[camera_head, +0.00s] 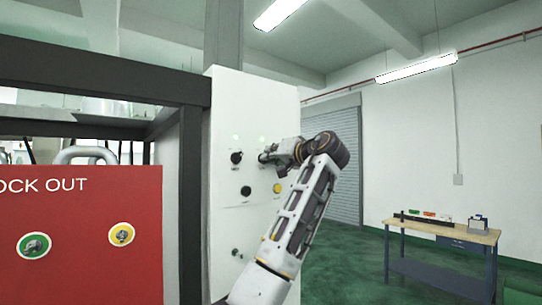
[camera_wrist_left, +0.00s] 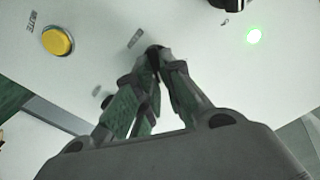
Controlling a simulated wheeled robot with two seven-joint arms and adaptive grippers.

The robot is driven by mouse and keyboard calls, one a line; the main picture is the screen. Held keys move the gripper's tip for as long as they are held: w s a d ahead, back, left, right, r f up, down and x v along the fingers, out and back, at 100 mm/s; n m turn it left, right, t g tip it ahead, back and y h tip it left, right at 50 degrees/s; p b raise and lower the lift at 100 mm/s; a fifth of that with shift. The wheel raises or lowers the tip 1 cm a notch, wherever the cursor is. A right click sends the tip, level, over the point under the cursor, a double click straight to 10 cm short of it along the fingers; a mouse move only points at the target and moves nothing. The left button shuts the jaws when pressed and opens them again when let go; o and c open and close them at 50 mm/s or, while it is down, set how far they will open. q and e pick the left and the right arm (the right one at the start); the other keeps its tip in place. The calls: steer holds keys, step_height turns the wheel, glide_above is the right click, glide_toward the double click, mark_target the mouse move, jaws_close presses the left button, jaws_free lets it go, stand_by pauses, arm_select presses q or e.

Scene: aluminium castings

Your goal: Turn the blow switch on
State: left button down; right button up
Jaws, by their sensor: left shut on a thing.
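The white control panel (camera_head: 225,215) stands upright in the middle of the head view. My left gripper (camera_head: 266,157) is at the panel's upper right, above the yellow button (camera_head: 278,188). In the left wrist view its fingertips (camera_wrist_left: 156,55) are closed together on a small dark switch knob at the panel face. The fingers hide most of that knob, and the label beside it is too small to read. The yellow button also shows in the left wrist view (camera_wrist_left: 57,40). A black knob (camera_head: 236,157) sits left of the gripper, with a lit green lamp (camera_wrist_left: 254,37) near it.
Another black knob (camera_head: 246,190) is lower on the panel. A red lock-out board (camera_head: 80,245) and a dark frame (camera_head: 192,200) stand at the left. A workbench (camera_head: 440,229) with small items is at the right, with open green floor before it.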

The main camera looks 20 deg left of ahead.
arm_select(q)
steer(key=c, duration=1.5)
jaws_free()
steer(key=shift+c, duration=0.2)
steer(key=v, duration=1.2)
